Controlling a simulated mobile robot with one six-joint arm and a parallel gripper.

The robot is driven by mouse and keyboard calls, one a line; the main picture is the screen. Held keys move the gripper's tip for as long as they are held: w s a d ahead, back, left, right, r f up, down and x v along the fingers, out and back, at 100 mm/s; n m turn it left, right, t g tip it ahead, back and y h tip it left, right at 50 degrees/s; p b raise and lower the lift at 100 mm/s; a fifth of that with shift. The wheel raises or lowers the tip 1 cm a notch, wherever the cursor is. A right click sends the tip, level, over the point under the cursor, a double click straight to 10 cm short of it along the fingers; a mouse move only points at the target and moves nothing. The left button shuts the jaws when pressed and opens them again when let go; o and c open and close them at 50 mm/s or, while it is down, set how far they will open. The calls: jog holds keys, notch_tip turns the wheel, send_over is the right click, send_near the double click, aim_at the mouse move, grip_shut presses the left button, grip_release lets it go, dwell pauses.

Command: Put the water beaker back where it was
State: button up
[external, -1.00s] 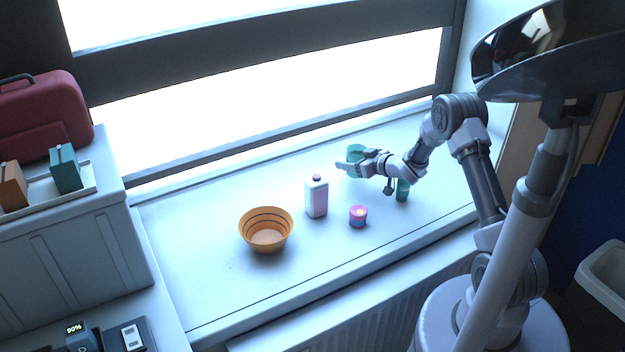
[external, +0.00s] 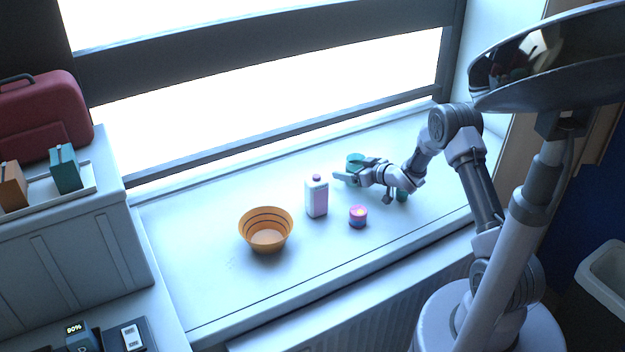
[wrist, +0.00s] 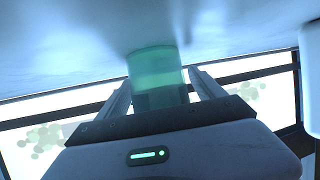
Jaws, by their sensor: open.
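The water beaker, a translucent green cylinder (external: 355,158), stands on the window sill (external: 200,290) behind my gripper, which hides part of it in the external view. In the wrist view the beaker (wrist: 156,70) is between the two fingers, its base appearing to meet the sill at the top of that picture. My gripper (external: 346,177) is open around the beaker; the wrist view shows it (wrist: 160,92) with gaps between the fingers and the beaker's sides.
A white bottle (external: 316,198) with a purple cap stands left of my gripper. A pink and blue candle (external: 358,217) is in front. An orange bowl (external: 266,240) is farther left. A dark green object (external: 402,194) is partly hidden under my wrist. The sill's left part is clear.

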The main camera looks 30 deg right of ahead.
jog(key=s+r, duration=0.1)
jog(key=s+r+p, duration=0.1)
jog(key=shift+s+d+r, duration=0.35)
jog(key=shift+s+r, duration=0.05)
notch_tip(320, 180, up, 6)
jog(key=p, duration=0.2)
notch_tip(320, 180, up, 14)
jog(key=f+m+g+h, duration=0.1)
jog(key=m+g+h, duration=0.1)
jog(key=m+h, duration=0.2)
send_over(358, 166)
jog(key=s+d, duration=0.2)
jog(key=s, duration=0.3)
jog(key=s+a+r+m+g+y, duration=0.1)
jog(key=s+a, duration=0.3)
jog(key=s, duration=0.7)
jog(key=s+a+r+m+g+y, duration=0.1)
jog(key=s+a, duration=0.4)
jog(key=s, duration=0.6)
jog(key=s+a+r+m+g+y, duration=0.1)
jog(key=s+a+g, duration=0.2)
jog(key=s, duration=0.8)
jog(key=shift+s+a+r+b, duration=0.2)
jog(key=shift+s+a+b, duration=0.15)
jog(key=shift+a, duration=0.4)
